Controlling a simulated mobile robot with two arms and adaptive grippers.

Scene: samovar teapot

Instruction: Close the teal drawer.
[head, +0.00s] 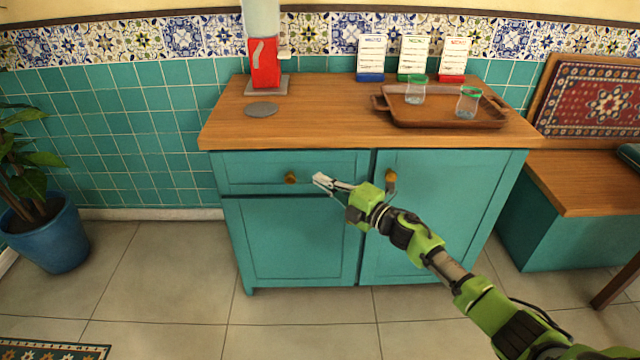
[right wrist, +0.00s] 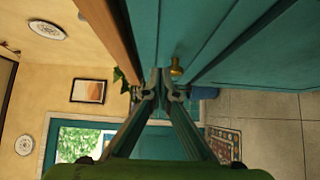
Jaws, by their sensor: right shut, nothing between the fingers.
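The teal drawer (head: 245,172) is at the top left of the teal cabinet, under the wooden counter. Its front sits flush or almost flush; a thin dark line runs under it, and I cannot tell if a small gap remains. Its brass knob (head: 290,178) also shows in the right wrist view (right wrist: 177,69). My right gripper (head: 318,180) is in front of the drawer, right of the knob. Its fingers are together and empty in the right wrist view (right wrist: 160,80). I cannot tell whether the tips touch the drawer front. My left gripper is out of view.
The counter (head: 330,135) carries a red bag (head: 264,65), a grey disc (head: 261,109) and a wooden tray (head: 440,122) with two green-lidded jars. A right cabinet door with its own knob (head: 391,176) is behind my arm. A bench (head: 580,185) stands right, a potted plant (head: 50,235) left.

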